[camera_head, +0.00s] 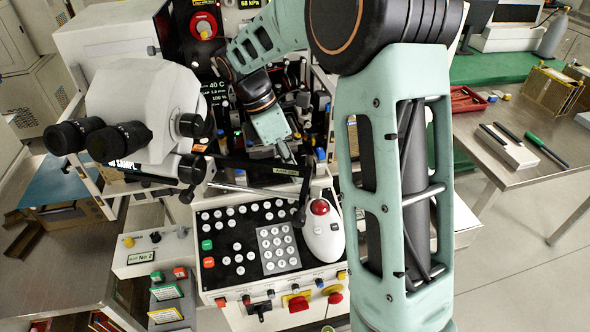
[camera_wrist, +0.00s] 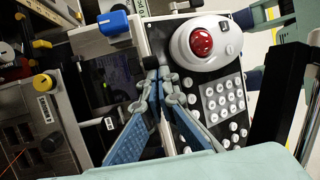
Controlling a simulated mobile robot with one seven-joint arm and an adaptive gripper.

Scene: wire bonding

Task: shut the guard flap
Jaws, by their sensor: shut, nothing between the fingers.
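What looks like the guard flap is a dark, smoky panel (camera_head: 255,181) at the front of the bonding machine, above the control panel. A dark bar runs along its back and a thin metal rod along its front. In the wrist view a dark see-through panel (camera_wrist: 112,82) lies left of the fingers. I cannot tell its exact angle. My gripper (camera_head: 288,155) points down just behind the dark bar, its fingertips partly lost in clutter. In the wrist view my gripper (camera_wrist: 163,82) has its blue-grey fingers together and empty, by a black post. Contact is unclear.
A microscope (camera_head: 150,115) stands close on the left. A blue knob (camera_wrist: 114,24) is near the fingers. A side table (camera_head: 540,185) stands right.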

